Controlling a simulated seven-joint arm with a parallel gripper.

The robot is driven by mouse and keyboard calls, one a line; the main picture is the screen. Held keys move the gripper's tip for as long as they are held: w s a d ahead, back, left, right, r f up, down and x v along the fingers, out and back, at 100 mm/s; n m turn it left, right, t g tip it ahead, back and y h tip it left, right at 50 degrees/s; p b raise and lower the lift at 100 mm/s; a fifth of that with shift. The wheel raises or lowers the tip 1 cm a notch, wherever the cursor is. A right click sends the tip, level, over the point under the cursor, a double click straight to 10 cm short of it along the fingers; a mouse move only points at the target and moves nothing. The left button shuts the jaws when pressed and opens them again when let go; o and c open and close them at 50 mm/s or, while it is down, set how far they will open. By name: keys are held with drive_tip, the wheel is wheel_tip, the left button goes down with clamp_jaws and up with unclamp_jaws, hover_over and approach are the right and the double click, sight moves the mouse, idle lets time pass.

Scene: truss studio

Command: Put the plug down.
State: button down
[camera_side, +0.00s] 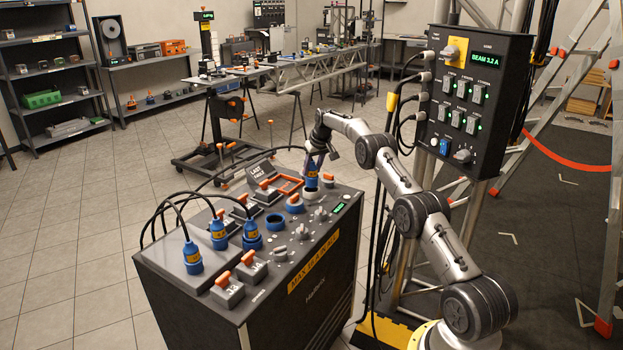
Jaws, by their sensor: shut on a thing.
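My gripper (313,160) points down over the far right part of the dark console top (170,245). The plug is upright, right at a pale round socket ring (310,193). I cannot tell whether it is seated in the ring or just above it. Several other blue plugs with black cables stand at the console's left side, such as the front one (193,262). A blue open socket (275,222) is empty near the middle.
Orange-handled switches (222,280) stand up along the console top. An orange frame (289,184) lies near its back edge. A control panel (465,95) with hanging cables and a ladder (590,60) are on the right. Open tiled floor lies to the left.

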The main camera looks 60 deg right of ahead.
sight(312, 178)
drive_tip(key=shift+x, duration=0.85)
drive_tip(key=shift+d+f, duration=0.1)
drive_tip(key=shift+f, duration=1.1)
drive_tip(key=shift+f, duration=0.3)
drive_tip(key=shift+c, duration=1)
unclamp_jaws()
